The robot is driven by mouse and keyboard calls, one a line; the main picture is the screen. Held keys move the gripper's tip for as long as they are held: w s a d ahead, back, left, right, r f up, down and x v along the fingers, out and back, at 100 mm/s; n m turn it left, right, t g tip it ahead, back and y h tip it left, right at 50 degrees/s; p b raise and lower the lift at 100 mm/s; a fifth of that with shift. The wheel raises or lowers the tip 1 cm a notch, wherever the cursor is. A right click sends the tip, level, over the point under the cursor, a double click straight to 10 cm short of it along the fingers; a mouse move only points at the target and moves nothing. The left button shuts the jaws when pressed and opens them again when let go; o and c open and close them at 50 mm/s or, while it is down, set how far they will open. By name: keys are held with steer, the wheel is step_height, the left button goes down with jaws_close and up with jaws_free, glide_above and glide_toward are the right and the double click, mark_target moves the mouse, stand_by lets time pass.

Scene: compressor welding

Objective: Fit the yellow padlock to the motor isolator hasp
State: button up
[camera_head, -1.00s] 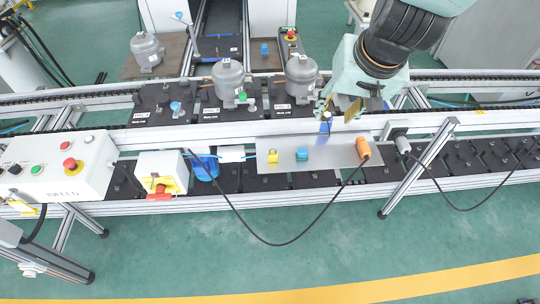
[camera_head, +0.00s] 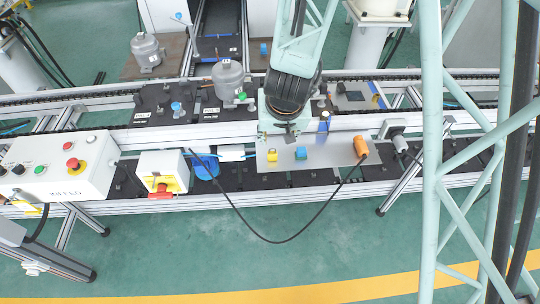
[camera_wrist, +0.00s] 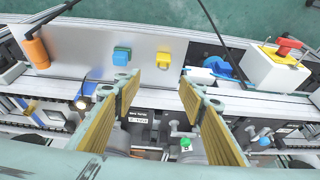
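The yellow padlock (camera_head: 272,156) lies on the grey plate (camera_head: 336,150), left of a similar blue item. I cannot make out the hasp clearly. My gripper (camera_head: 290,131) is above the plate's rear edge, short of the padlock. In the wrist view my gripper (camera_wrist: 162,82) is open and empty between its ribbed yellow fingers.
The blue item (camera_head: 301,153) and an orange connector (camera_head: 361,147) with a black cable are on the plate. A compressor (camera_head: 228,79) stands behind left. A control box (camera_head: 66,165) is at far left.

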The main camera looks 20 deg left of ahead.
mark_target(272, 153)
steer(key=shift+s+a+f, duration=0.25)
steer(key=shift+a+f, duration=0.5)
steer(key=shift+f, duration=0.2)
steer(key=shift+f, duration=0.15)
steer(key=shift+b+x, duration=1.4)
steer(key=shift+x, duration=2.8)
steer(key=shift+d, duration=0.15)
steer(key=shift+d+b+x, duration=0.15)
steer(key=shift+b+x, duration=0.1)
steer(key=shift+x, duration=0.6)
steer(key=shift+d+b+x, duration=0.1)
steer(key=shift+b+x, duration=0.1)
steer(key=shift+x, duration=1.6)
steer(key=shift+w, duration=0.1)
steer(key=shift+c, duration=0.2)
steer(key=c, duration=0.9)
steer(key=shift+c, duration=0.2)
